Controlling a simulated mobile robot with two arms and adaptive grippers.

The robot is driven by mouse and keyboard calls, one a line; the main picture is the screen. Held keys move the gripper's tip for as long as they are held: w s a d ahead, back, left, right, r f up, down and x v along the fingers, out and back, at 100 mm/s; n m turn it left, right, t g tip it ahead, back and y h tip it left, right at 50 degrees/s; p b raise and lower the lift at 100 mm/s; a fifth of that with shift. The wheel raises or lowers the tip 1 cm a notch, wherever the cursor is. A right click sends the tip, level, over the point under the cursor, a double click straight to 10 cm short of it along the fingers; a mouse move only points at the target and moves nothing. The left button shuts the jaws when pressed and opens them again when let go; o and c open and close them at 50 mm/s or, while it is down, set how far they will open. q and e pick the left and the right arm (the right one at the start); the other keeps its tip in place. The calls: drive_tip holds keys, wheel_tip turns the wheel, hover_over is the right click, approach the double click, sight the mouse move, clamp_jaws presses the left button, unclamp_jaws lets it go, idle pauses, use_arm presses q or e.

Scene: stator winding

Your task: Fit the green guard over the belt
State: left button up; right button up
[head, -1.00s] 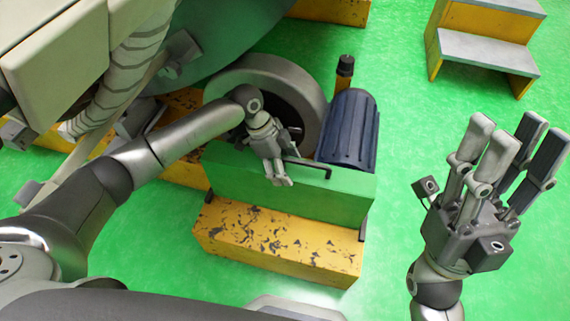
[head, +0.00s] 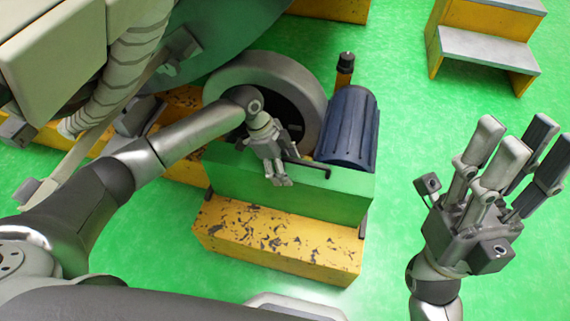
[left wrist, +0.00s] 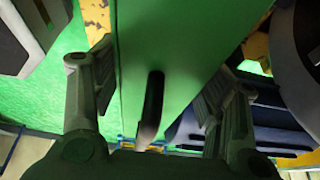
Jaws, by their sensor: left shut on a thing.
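The green guard (head: 310,196) is a long green box with a dark bar handle (head: 312,166) on its top. It sits above the chipped yellow base (head: 275,240), in front of the grey wheel (head: 303,90) and the blue ribbed motor (head: 347,130). My left gripper (head: 277,174) is at the guard's top by the handle and shut on it. In the left wrist view the handle (left wrist: 151,108) runs between the two fingers, over the green top. My right gripper (head: 520,150) is open and empty at the right, away from the guard. The belt is hidden from view.
Yellow steps with grey treads (head: 487,55) stand at the top right. A dark-capped yellow post (head: 345,68) stands behind the motor. A large green machine body (head: 235,35) is at the upper left. Open green floor (head: 420,130) lies right of the motor.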

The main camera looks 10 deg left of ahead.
use_arm(q)
drive_tip(key=shift+f, duration=0.2)
idle(0.3)
drive_tip(key=o, duration=1.2)
drive_tip(key=shift+o, duration=0.6)
drive_tip(key=shift+f, duration=0.2)
drive_tip(key=v, duration=1.2)
